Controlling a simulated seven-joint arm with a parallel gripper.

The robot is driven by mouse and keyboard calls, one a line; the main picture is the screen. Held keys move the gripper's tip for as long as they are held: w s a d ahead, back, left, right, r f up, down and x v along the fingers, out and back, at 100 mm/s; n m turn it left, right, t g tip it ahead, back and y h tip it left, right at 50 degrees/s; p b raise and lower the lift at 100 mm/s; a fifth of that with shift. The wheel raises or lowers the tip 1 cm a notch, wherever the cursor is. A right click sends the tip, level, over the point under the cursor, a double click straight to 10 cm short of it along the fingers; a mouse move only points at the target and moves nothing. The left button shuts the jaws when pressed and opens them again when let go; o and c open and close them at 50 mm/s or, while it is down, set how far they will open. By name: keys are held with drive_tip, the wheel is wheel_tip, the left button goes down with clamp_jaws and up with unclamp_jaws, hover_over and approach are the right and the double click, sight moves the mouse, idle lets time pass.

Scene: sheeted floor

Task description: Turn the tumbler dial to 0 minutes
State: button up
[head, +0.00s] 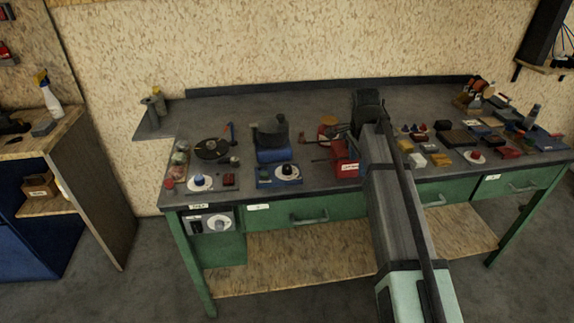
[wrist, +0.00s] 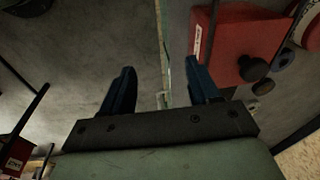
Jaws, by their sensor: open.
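A blue machine (head: 274,155) with a dark drum (head: 271,131) on top stands on the bench, left of the middle in the head view. Its blue base carries a round white dial (head: 287,171) with a dark knob, facing forward; its marks are too small to read. I take this to be the tumbler. My gripper (wrist: 160,82) is open in the wrist view, with nothing between its two dark fingers. In the head view my arm reaches over the bench to the right of the tumbler. The fingertips are hidden there.
A red box (head: 345,158) stands between the tumbler and my arm; a red box also shows beside the right finger in the wrist view (wrist: 235,42). Other white dials are at the bench's left (head: 199,182) and on its front panel (head: 219,222). Small items crowd the right side.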

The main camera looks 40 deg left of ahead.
drive_tip(key=shift+m+g, duration=0.3)
drive_tip(key=a+r, duration=0.1)
drive_tip(key=a, duration=0.2)
drive_tip(key=s+a+r, duration=0.1)
drive_tip(key=a+r, duration=0.1)
drive_tip(key=a, duration=0.2)
drive_tip(key=s+a+r, duration=0.1)
drive_tip(key=a+r, duration=0.1)
drive_tip(key=a, duration=0.2)
drive_tip(key=r+g, duration=0.1)
hover_over(287, 167)
wheel_tip(287, 167, down, 14)
drive_tip(key=shift+r, duration=0.25)
drive_tip(key=c, duration=1)
